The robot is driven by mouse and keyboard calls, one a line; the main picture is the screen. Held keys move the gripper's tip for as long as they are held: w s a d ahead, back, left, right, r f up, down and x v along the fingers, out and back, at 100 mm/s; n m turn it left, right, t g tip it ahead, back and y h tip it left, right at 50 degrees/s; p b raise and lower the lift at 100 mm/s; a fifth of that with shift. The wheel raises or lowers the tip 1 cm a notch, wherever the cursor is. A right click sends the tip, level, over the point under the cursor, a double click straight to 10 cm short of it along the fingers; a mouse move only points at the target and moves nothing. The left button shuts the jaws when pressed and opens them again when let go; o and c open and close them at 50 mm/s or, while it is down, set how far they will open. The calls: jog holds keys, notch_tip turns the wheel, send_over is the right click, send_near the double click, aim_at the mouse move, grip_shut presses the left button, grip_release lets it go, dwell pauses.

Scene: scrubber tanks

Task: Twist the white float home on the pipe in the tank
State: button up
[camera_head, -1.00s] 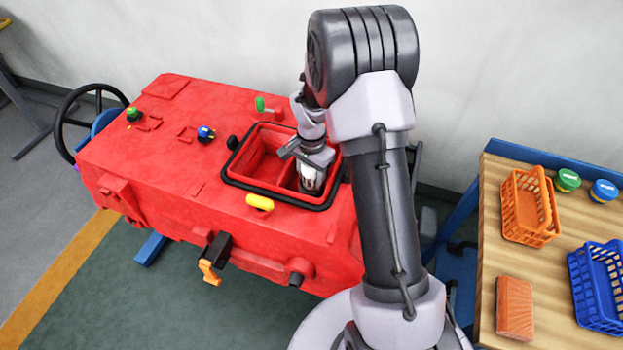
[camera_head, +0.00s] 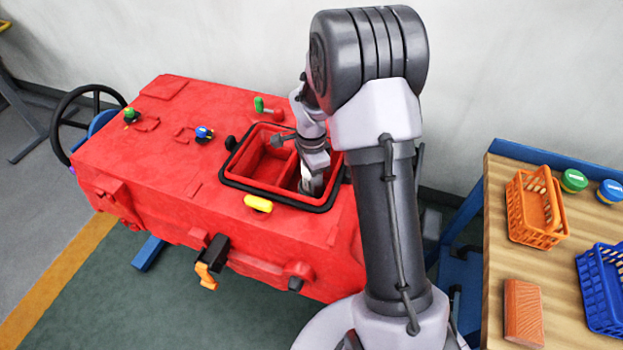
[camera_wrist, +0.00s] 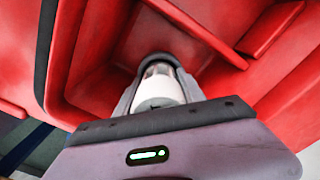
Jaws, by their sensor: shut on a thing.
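The white float (camera_wrist: 160,90) is a pale cylinder with a clear-looking upper part, seen in the wrist view between my fingers. My gripper (camera_head: 312,186) is shut on it and reaches down into the right-hand part of the red tank (camera_head: 262,160). The tank's opening has a black rim. My fingers and wrist hide most of the float in the head view. The pipe cannot be made out in either view, so I cannot tell how the float sits on it.
A red divider and the tank walls stand close around my gripper. A yellow handle (camera_head: 258,203) lies at the front rim, and a green-handled lever (camera_head: 260,104) stands behind. At right, a wooden table (camera_head: 568,235) holds an orange basket (camera_head: 536,208) and a blue basket (camera_head: 606,290).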

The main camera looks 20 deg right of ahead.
jog(key=shift+f+m+b, duration=0.2)
jog(key=shift+m+b, duration=0.2)
jog(key=shift+m, duration=0.3)
jog(key=shift+r+m, duration=0.2)
jog(key=shift+m, duration=0.1)
jog(key=o, duration=1.5)
jog(key=shift+c, duration=0.2)
jog(key=shift+o, duration=0.2)
jog(key=o, duration=0.4)
jog(key=shift+r, duration=0.15)
